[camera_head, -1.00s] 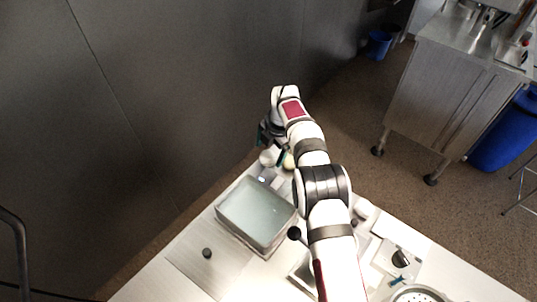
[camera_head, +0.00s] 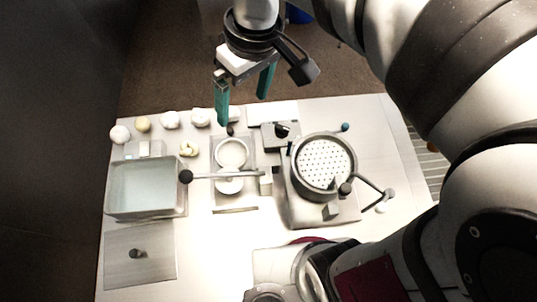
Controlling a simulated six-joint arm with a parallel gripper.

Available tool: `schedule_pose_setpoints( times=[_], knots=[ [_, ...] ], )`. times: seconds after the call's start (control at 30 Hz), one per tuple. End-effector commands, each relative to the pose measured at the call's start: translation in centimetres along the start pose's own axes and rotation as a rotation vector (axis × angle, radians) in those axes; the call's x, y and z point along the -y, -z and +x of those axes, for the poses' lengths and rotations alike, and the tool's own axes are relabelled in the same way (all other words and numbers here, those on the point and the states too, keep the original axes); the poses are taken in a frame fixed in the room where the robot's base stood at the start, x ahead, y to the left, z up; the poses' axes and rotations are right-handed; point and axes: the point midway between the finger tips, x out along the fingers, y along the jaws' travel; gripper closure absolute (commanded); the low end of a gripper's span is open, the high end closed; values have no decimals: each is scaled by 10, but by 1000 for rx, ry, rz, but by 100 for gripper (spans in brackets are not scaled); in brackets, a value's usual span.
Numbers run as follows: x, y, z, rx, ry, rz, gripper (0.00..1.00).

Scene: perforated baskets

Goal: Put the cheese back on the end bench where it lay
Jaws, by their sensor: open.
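My gripper (camera_head: 243,108) hangs over the far edge of the table, its two teal fingers apart and nothing seen between them. Several round pale pieces stand in a row along the far left edge: a white one (camera_head: 120,134), a yellowish one (camera_head: 143,124), and white ones (camera_head: 170,119) and (camera_head: 200,117) nearer my gripper. A pale item partly shows behind the left fingertip. I cannot tell which piece is the cheese. A small yellow knotted piece (camera_head: 188,148) lies in front of the row. I cannot make out which surface is the end bench.
A grey rectangular tub (camera_head: 178,212) stands at left, with a flat plate with a knob (camera_head: 112,262) in front. A levered press with round cups (camera_head: 218,200) stands mid-table. A perforated round basket (camera_head: 352,160) sits in a fixture at right. The table's right strip is mostly clear.

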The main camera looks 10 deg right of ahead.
Motion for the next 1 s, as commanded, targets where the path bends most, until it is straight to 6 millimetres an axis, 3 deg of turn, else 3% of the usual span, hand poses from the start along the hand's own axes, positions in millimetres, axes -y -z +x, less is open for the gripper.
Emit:
schedule_pose_setpoints(
  times=[0.03, 0.1, 0.23, 0.37, 1.0],
  knots=[
    [2, -48, -1, 0, -1, 275, 5],
    [11, -103, 8, 10, 2, 648, 5],
    [28, -157, 29, 24, 3, 1053, 5],
    [33, -168, 35, 30, 4, 1152, 5],
    [33, -167, 35, 30, 4, 1144, 5]
  ],
)
